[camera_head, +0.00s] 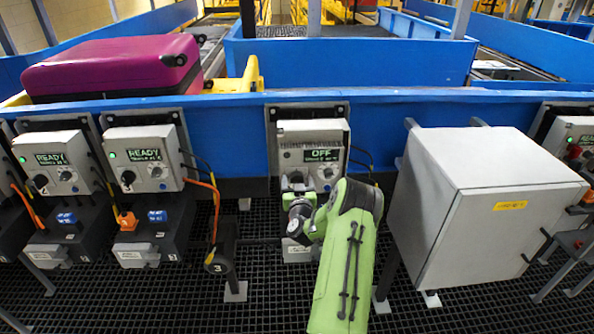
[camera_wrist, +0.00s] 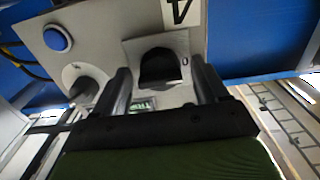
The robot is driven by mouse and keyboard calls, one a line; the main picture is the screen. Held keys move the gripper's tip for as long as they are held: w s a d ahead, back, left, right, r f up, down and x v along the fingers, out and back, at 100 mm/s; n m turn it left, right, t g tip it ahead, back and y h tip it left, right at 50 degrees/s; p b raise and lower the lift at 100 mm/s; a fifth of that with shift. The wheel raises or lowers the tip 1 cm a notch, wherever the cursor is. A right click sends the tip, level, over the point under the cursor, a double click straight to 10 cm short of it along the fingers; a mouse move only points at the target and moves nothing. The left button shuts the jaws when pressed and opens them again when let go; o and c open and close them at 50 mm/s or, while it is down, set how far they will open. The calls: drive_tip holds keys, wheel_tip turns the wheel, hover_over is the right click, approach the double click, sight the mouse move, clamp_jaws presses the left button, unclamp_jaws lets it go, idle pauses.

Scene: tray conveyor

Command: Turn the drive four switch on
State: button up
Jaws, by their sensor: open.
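The drive box (camera_head: 313,140) in the middle of the row shows "OFF" on its display. My green arm reaches up to it, and my gripper (camera_head: 297,185) is at the left part of its face, hiding the switch there in the head view. In the wrist view the box face appears upside down with a "4" label (camera_wrist: 182,12). A black rotary switch (camera_wrist: 160,69) sits between the two fingers of my open gripper (camera_wrist: 162,78). I cannot tell whether either finger touches it. A lit display (camera_wrist: 141,104) shows partly behind the gripper.
A blue button (camera_wrist: 57,37) and a grey round knob (camera_wrist: 84,80) are beside the left finger. Two similar "READY" boxes (camera_head: 60,160) (camera_head: 145,157) stand at the left. A large grey cabinet (camera_head: 490,200) stands right of my arm. A purple suitcase (camera_head: 110,66) lies behind the blue rail.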

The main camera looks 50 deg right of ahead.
drive_tip(key=shift+w+d+r, duration=0.1)
drive_tip(key=shift+c, duration=0.4)
drive_tip(key=c, duration=1)
